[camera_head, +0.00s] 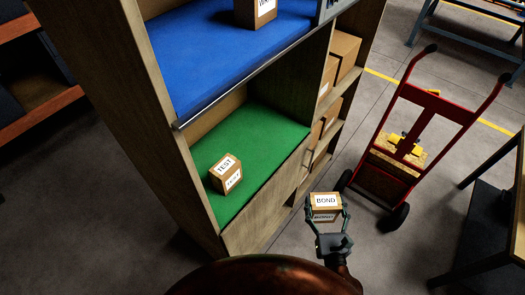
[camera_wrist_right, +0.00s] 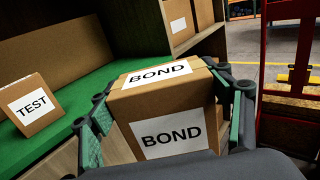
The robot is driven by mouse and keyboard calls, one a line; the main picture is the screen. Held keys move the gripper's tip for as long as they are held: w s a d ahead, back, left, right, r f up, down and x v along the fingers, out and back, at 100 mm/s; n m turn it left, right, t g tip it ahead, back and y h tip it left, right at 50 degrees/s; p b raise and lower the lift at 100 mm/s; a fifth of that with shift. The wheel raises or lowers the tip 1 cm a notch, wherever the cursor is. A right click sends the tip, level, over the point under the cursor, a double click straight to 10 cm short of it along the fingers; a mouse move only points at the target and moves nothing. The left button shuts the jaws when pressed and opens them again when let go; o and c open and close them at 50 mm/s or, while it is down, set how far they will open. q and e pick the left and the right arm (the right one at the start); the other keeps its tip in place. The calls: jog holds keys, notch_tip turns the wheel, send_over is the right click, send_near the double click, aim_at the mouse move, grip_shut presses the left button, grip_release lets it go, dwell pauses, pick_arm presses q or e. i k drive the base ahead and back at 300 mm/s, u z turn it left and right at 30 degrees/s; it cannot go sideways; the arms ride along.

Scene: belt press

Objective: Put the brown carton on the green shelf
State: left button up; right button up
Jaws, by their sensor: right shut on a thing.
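The brown carton (camera_head: 325,207) with white BOND labels is held by my right gripper (camera_head: 326,214), in front of the shelf unit and to the right of the green shelf. In the right wrist view the carton (camera_wrist_right: 165,110) sits upright between the two fingers, which press on its sides. The green shelf (camera_head: 260,145) is the lower level, below a blue shelf. A second brown carton labelled TEST (camera_head: 225,174) stands on the green shelf near its left end; it also shows in the right wrist view (camera_wrist_right: 33,105). My left gripper is not in view.
The blue shelf (camera_head: 215,55) above holds another labelled carton (camera_head: 255,12). Several cartons fill the side compartments (camera_head: 343,50). A red hand truck (camera_head: 405,130) stands to the right. The middle and right of the green shelf are clear.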

aim_at(268, 141)
jog(key=u, duration=0.05)
jog(key=k, duration=0.4)
jog(key=z, duration=0.55)
jog(key=i, duration=1.15)
jog(key=u, duration=0.7)
